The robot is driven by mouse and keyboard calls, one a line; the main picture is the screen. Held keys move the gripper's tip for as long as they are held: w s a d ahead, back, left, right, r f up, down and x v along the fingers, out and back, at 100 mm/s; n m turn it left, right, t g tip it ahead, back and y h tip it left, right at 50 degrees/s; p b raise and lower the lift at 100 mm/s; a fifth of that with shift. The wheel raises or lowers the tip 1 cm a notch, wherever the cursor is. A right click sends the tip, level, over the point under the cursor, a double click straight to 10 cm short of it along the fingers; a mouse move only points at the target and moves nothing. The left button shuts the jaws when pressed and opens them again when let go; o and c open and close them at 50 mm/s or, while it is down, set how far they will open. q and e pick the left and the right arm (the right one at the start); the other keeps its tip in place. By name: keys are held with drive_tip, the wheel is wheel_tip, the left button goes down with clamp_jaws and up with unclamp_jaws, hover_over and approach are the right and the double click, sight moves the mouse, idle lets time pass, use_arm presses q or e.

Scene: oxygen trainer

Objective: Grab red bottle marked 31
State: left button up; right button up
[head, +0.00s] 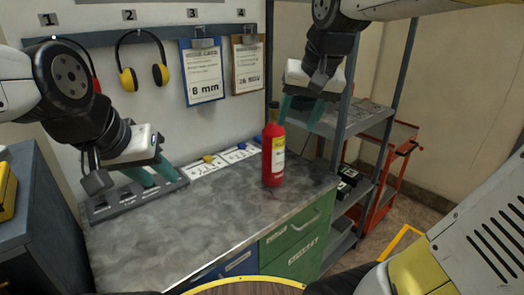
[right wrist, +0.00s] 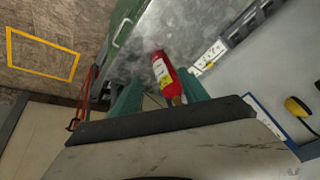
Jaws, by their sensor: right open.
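A red bottle (head: 273,160) with a dark neck and a yellow-and-white label stands upright on the grey worktop, near its right end. I cannot read a number on the label. My right gripper (head: 300,114) is open and empty, at the height of the bottle's neck and just right of it in the head view. In the right wrist view the bottle (right wrist: 161,70) shows between the two green fingers (right wrist: 160,92), its neck toward the gripper; contact is not visible. My left gripper (head: 151,177) has its green fingers apart and empty, over a grey slotted rack at the worktop's left.
The grey worktop (head: 190,225) is largely clear in the middle. White cards (head: 222,161) with blue and yellow pieces lie along the back wall. Yellow earmuffs (head: 144,78) and two clipboards hang above. A grey shelf rack (head: 360,122) and red cart (head: 392,175) stand at right.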

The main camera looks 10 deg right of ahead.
sight(274, 102)
drive_tip(key=w+a+m+h, duration=0.1)
drive_tip(key=w, duration=0.4)
drive_tip(key=w+a+r+m+h, duration=0.1)
drive_tip(key=w, duration=0.5)
drive_tip(key=w+a+r+m+g+h, duration=0.1)
drive_tip(key=w, duration=0.4)
drive_tip(key=shift+w+a+r, duration=0.1)
drive_tip(key=shift+w+r, duration=0.05)
drive_tip(key=shift+w, duration=0.4)
drive_tip(key=x, duration=0.7)
drive_tip(key=shift+f, duration=0.35)
clamp_jaws()
drive_tip(key=shift+r, duration=0.1)
drive_tip(key=shift+w+r, duration=0.1)
